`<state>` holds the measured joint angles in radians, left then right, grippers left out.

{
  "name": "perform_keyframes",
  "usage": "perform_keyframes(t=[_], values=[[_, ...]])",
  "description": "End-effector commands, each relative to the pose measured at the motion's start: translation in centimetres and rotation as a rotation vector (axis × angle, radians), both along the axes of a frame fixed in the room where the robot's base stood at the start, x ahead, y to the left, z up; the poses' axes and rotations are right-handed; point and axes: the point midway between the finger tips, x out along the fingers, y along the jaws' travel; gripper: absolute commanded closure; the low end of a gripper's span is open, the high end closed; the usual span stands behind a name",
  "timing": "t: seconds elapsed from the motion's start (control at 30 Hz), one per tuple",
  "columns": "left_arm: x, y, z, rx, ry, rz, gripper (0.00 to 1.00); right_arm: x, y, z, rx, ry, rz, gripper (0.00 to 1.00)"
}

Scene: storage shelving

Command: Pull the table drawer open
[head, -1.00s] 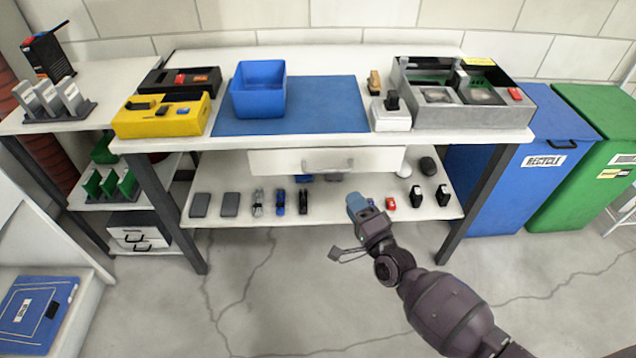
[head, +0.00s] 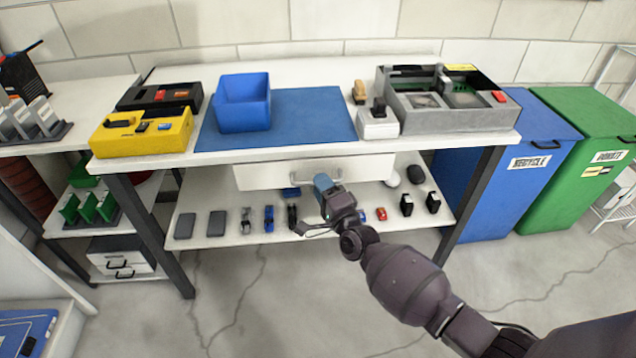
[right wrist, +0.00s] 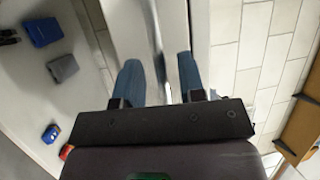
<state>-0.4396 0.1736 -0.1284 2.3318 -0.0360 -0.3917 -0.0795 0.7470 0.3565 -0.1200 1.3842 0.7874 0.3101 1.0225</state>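The table drawer (head: 265,176) is a white front under the tabletop, and it looks shut. Its grey handle (head: 337,173) is partly hidden behind my right gripper (head: 322,187) in the head view. In the right wrist view my right gripper (right wrist: 158,75) has its two blue fingers spread apart. The handle (right wrist: 160,42) lies in the gap between them, near the fingertips, and I cannot tell whether either finger touches it. My left gripper is in neither view.
The table (head: 300,150) carries a blue bin (head: 243,105), a yellow box (head: 140,133) and a grey tool tray (head: 450,118). A lower shelf (head: 220,195) with several small items lies below the drawer. Blue (head: 500,190) and green (head: 570,190) bins stand at right. The floor in front is clear.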

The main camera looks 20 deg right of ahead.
Motion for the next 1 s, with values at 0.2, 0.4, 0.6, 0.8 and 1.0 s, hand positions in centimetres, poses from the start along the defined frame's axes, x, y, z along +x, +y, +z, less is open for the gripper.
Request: perform_keyframes(t=[0.2,0.4,0.6,0.8,1.0], values=[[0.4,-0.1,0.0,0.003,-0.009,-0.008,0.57,1.4,0.1,0.2,0.0,0.001,-0.001,0.63],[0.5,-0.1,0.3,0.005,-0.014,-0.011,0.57,1.6,0.2,0.3,0.0,0.0,-0.001,0.63],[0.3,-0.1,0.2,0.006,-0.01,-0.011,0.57,1.6,0.2,0.3,0.0,0.0,-0.001,0.76],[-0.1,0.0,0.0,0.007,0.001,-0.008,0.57,1.6,0.2,0.3,0.0,0.0,-0.001,1.0],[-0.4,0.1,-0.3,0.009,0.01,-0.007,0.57,1.6,0.2,0.3,0.0,0.0,0.0,1.0]])
